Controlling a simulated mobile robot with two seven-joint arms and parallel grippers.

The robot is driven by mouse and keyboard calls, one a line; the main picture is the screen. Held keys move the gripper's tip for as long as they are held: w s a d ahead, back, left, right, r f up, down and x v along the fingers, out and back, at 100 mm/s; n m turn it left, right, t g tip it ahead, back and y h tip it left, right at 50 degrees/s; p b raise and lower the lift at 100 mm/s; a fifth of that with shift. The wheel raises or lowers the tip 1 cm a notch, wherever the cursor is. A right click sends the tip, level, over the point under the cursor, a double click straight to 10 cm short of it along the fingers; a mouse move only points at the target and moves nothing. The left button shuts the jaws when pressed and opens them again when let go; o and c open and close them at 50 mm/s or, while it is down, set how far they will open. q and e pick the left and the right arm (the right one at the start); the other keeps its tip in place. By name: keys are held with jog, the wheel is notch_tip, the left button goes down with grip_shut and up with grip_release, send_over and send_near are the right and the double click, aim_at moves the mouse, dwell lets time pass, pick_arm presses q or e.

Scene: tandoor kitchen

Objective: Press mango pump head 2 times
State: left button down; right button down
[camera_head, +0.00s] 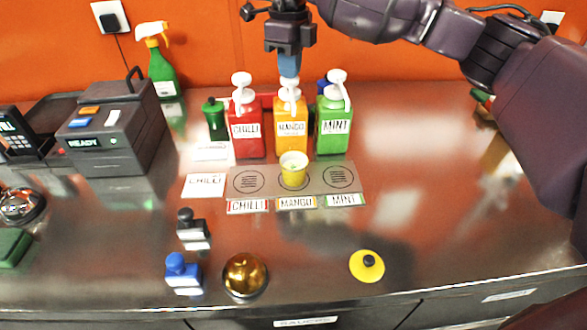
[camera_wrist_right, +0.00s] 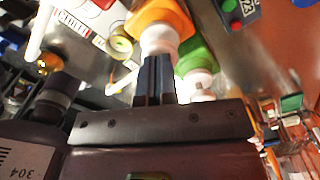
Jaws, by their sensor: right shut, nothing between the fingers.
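The orange mango pump bottle (camera_head: 290,128) stands upright between the red chilli bottle (camera_head: 247,131) and the green mint bottle (camera_head: 333,131). Its white pump head (camera_head: 290,88) is right under the right gripper (camera_head: 289,66). The right gripper is shut and empty, pointing down; its fingertips are at or just above the pump head, and I cannot tell if they touch. In the right wrist view, the shut fingers (camera_wrist_right: 155,75) reach toward the white pump head (camera_wrist_right: 158,40) of the orange bottle (camera_wrist_right: 165,15). A small yellow cup (camera_head: 293,170) sits in front of the mango bottle. The left gripper is not in view.
A grey mat (camera_head: 318,184) with printed circles lies under the cup. A brass bell (camera_head: 245,275), a blue stamp (camera_head: 182,272) and a yellow disc (camera_head: 367,266) lie nearer the front. The counter's right side is mostly clear.

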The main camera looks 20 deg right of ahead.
jog(key=shift+f, duration=0.65)
jog(key=shift+r, duration=0.8)
jog(key=shift+r+p, duration=0.45)
jog(key=shift+r, duration=0.15)
